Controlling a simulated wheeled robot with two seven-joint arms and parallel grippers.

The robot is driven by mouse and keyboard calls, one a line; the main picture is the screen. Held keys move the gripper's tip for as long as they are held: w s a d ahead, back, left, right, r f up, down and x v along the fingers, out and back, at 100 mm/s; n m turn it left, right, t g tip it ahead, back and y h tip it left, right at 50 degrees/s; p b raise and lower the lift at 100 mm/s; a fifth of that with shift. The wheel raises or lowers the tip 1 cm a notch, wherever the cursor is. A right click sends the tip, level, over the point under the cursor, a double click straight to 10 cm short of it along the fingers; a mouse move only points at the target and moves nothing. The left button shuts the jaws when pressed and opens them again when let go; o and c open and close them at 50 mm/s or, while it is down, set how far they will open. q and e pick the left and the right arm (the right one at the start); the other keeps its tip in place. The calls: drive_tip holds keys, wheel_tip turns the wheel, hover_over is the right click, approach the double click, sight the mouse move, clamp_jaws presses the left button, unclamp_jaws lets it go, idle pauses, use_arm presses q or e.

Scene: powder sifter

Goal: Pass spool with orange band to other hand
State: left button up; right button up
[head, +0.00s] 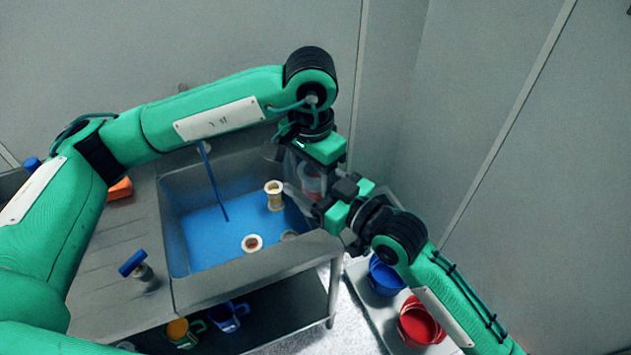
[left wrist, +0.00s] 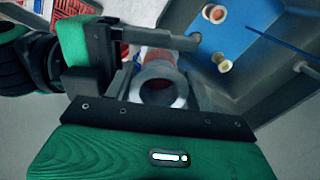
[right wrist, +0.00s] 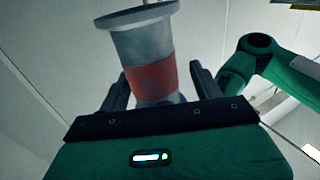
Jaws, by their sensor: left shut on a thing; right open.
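The grey spool with the orange band (head: 311,181) is held in the air above the right side of the sink. My left gripper (head: 305,166) is shut on it; the left wrist view looks onto its round hollow end (left wrist: 160,88) between the fingers. My right gripper (head: 314,198) is open, with its fingers on either side of the spool. In the right wrist view the spool (right wrist: 138,38) stands slightly tilted between the open fingers, with its orange-red band (right wrist: 153,82) near them. Whether the right fingers touch it I cannot tell.
The blue-bottomed sink (head: 205,248) holds a cream spool (head: 274,188), another spool (head: 252,243) and a greyish one (head: 289,235). A blue-handled tool (head: 134,264) is on the left counter. Mugs (head: 228,315) sit on the lower shelf. Blue (head: 386,276) and red (head: 420,324) buckets stand at right.

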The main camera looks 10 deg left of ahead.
drive_tip(key=shift+c, duration=0.5)
drive_tip(key=c, duration=1.1)
use_arm(q)
drive_tip(key=o, duration=1.2)
drive_tip(key=shift+c, duration=0.2)
drive_tip(key=shift+s+d, duration=0.1)
use_arm(e)
drive_tip(key=shift+w, duration=0.1)
